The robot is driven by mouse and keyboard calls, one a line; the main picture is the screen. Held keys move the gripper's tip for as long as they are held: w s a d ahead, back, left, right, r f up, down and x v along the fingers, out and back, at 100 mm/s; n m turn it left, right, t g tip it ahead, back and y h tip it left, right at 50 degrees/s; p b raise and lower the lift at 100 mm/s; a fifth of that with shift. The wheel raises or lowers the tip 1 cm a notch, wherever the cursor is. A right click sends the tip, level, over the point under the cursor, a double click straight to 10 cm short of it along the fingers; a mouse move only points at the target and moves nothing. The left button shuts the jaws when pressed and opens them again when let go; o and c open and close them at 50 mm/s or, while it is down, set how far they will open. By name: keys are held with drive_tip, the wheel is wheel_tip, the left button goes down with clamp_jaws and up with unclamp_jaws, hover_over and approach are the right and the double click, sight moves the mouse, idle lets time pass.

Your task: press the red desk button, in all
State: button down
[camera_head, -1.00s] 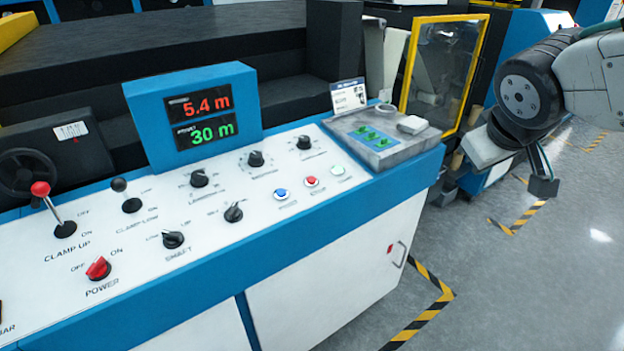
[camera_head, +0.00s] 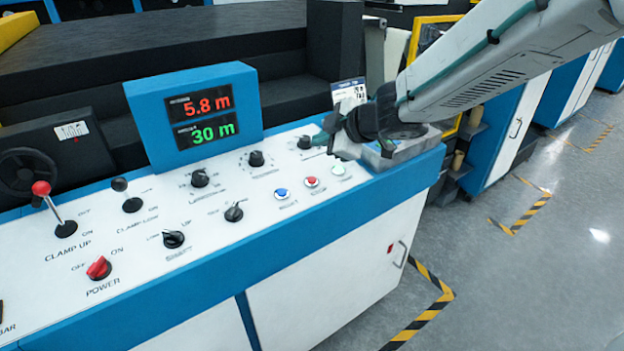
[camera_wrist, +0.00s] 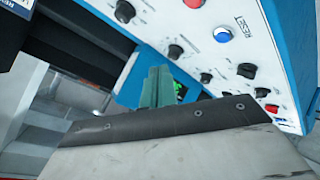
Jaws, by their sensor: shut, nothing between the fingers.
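The red desk button (camera_head: 312,182) sits on the white sloped panel (camera_head: 225,262), between a blue button (camera_head: 282,194) and a pale green one (camera_head: 338,170). In the wrist view the red button (camera_wrist: 194,3) is cut by the top edge, with the blue button (camera_wrist: 222,34) beside it. My gripper (camera_head: 322,139) is above the panel's right part, near the rightmost black knob (camera_head: 304,142), up and right of the red button in the picture and apart from it. Its greenish fingers (camera_wrist: 158,76) are shut and empty.
A blue display box (camera_head: 195,115) stands at the panel's back, left of my gripper. Several black knobs, a red power knob (camera_head: 98,268) and a red-topped lever (camera_head: 41,188) cover the panel's left. A grey tray (camera_head: 407,148) at the right end is partly hidden by my arm.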

sight(312, 180)
drive_tip(key=shift+w+a+f, duration=0.15)
drive_tip(key=shift+w+f, duration=0.05)
drive_tip(key=shift+f, duration=1.25)
drive_tip(key=shift+w+a+f, duration=0.1)
drive_tip(key=shift+w+f, duration=0.15)
drive_tip(key=shift+f, duration=1.2)
drive_tip(key=shift+w+a+f, duration=0.15)
drive_tip(key=shift+w+f, duration=0.05)
drive_tip(key=shift+f, duration=1.65)
drive_tip(key=shift+w+f, duration=0.1)
drive_tip(key=shift+f, duration=0.25)
drive_tip(key=shift+r, duration=0.8)
drive_tip(key=shift+r, duration=0.1)
